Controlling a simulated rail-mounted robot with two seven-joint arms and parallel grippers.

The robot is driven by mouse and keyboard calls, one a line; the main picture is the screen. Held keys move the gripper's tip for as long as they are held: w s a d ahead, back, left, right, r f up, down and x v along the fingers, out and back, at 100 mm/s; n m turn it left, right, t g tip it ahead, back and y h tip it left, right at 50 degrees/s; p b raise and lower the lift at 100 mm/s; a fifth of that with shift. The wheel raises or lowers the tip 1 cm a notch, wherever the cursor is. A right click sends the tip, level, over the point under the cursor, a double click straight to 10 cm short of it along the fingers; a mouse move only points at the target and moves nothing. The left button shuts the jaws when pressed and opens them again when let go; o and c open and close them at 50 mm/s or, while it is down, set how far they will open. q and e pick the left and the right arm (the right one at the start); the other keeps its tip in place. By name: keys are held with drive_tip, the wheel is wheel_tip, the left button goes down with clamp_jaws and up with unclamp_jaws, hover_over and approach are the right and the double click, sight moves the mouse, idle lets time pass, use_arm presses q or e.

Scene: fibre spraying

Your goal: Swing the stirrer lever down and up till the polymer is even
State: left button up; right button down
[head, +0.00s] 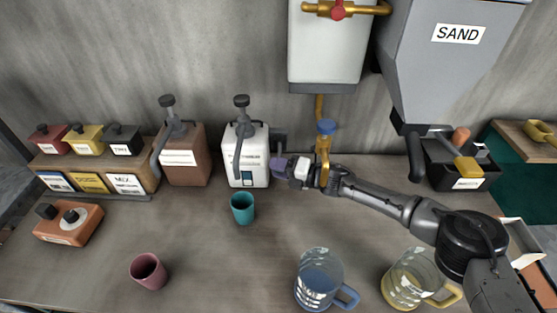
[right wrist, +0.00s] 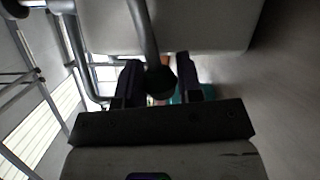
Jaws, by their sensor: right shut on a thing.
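The white polymer jug (head: 248,163) stands upright at the back of the table, with a dark pump head (head: 241,101) and a label with a small window on its front. A grey stirrer part (head: 279,143) sticks out at its right side. My right gripper (head: 281,167) is beside the jug's right side, shut on the stirrer lever. In the right wrist view the grey lever (right wrist: 143,30) ends in a dark round knob (right wrist: 161,80) between my fingers (right wrist: 158,82). In the head view my gripper hides the knob. My left gripper is out of view.
A teal cup (head: 242,208) stands in front of the jug, a brown pump jug (head: 187,158) to its left. A brass tap (head: 323,150) is behind my right wrist. A pink cup (head: 148,271), blue pitcher (head: 319,280) and yellow pitcher (head: 408,280) stand near the front.

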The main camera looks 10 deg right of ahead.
sight(266, 159)
wheel_tip(266, 159, up, 2)
drive_tip(key=shift+s+m+p, duration=0.15)
drive_tip(key=shift+m+p, duration=0.55)
drive_tip(key=shift+p, duration=0.5)
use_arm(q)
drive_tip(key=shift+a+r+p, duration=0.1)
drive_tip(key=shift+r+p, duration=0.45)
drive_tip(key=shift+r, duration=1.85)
use_arm(e)
drive_tip(key=shift+r, duration=0.55)
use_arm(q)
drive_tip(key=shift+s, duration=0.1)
use_arm(e)
drive_tip(key=shift+r, duration=0.15)
drive_tip(key=c, duration=1.2)
unclamp_jaws()
drive_tip(key=o, duration=0.4)
